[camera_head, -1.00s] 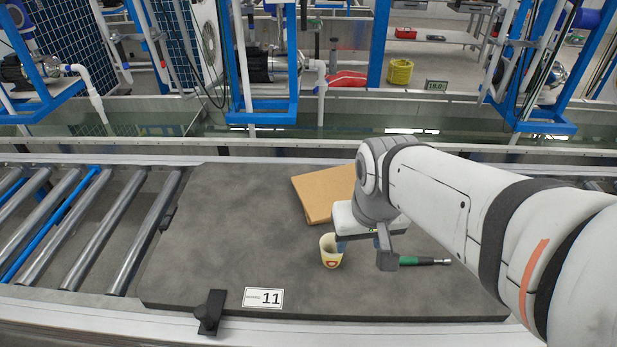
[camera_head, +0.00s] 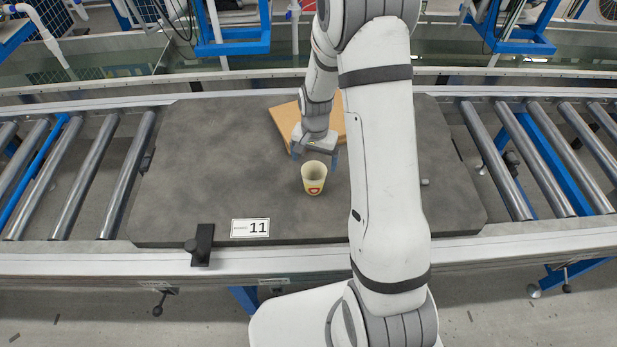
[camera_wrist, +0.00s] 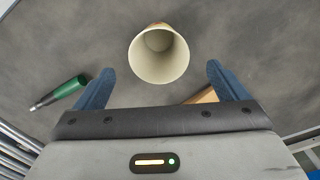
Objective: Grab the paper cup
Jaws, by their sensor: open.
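The paper cup (camera_head: 314,178) is cream-coloured with a red mark on its side. It stands upright on the dark grey board, its open top facing up. My gripper (camera_head: 314,161) is open just behind the cup, its two fingers spread wider than the cup. In the wrist view the cup (camera_wrist: 158,54) lies ahead of and between the lines of the two blue fingers (camera_wrist: 158,88). I see no finger touching it.
The grey board (camera_head: 200,150) lies on a roller conveyor (camera_head: 85,180). A brown cardboard piece (camera_head: 287,119) lies behind the gripper. A green-handled tool (camera_wrist: 68,91) lies left of the fingers in the wrist view. A label "11" (camera_head: 250,228) and black clamp (camera_head: 201,245) are at the front edge.

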